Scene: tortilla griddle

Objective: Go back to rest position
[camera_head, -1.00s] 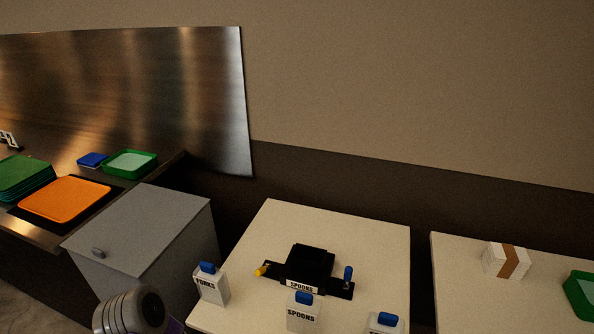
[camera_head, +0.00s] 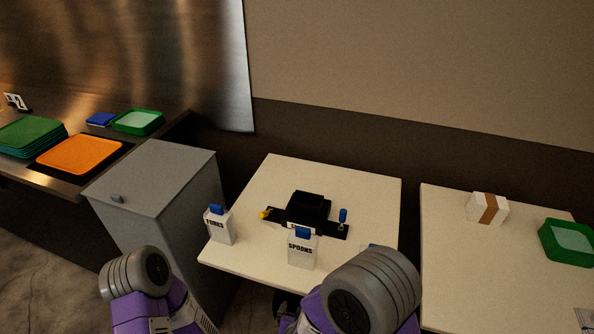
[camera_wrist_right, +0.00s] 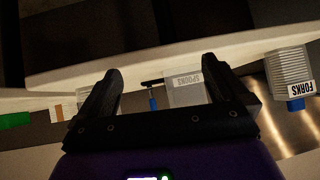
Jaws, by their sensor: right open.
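In the head view my right arm comes up from the bottom centre, its grey joint covering the front right of the middle table. In the right wrist view my right gripper (camera_wrist_right: 161,70) is open, with nothing between its two black fingers. The white SPOONS container (camera_wrist_right: 183,92) shows beyond them, upside down in that view. It also stands at the table's front edge in the head view (camera_head: 302,254). My left arm shows at the lower left of the head view, bent, and its gripper is out of the picture.
The middle table (camera_head: 270,178) bears a black holder (camera_head: 306,207) and a FORKS container (camera_head: 221,228). A grey cabinet (camera_head: 160,175) stands left of it. The right table (camera_head: 450,250) holds a white box (camera_head: 486,208) and a green tray (camera_head: 545,243). An orange tray (camera_head: 82,154) lies far left.

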